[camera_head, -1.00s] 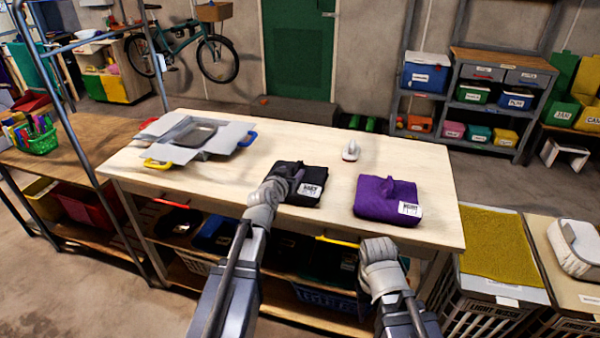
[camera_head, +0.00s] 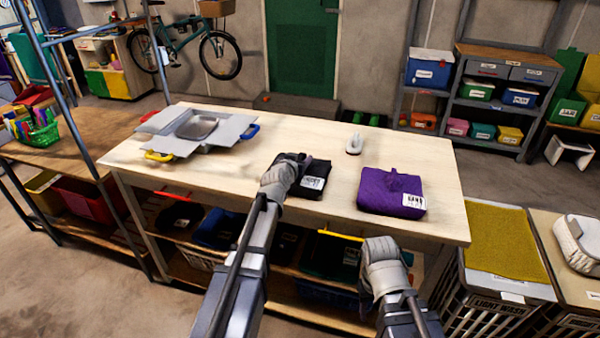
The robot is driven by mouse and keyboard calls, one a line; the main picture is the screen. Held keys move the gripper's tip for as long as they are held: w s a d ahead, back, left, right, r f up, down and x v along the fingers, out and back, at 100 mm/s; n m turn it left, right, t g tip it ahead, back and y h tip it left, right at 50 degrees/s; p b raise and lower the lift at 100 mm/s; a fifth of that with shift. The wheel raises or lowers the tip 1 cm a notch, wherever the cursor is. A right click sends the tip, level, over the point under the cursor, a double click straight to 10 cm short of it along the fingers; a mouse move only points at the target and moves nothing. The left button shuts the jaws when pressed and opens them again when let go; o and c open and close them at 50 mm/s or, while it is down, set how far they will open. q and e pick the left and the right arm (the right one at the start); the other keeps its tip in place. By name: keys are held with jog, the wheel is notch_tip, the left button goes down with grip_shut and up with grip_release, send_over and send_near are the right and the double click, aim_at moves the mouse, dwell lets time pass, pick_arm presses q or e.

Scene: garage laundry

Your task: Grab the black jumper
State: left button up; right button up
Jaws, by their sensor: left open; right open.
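The black jumper (camera_head: 314,177) lies folded on the light wooden table, near its front edge, with a white label on its right part. My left gripper (camera_head: 292,162) is open and reaches over the jumper's left side, hiding part of it. I cannot tell whether the fingers touch the cloth. My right gripper (camera_head: 380,246) is open, in front of the table's front edge and apart from the jumper; its fingertips are hard to make out.
A folded purple garment (camera_head: 391,190) lies right of the jumper. A small white object (camera_head: 354,144) stands behind. A grey open-flapped box (camera_head: 198,128) with coloured handles is at the table's left. Bare tabletop (camera_head: 250,150) lies between. Laundry baskets (camera_head: 500,280) stand at right.

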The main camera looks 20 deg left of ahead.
pick_arm(q)
jog(key=shift+c, duration=0.6)
grip_shut()
dwell(0.8)
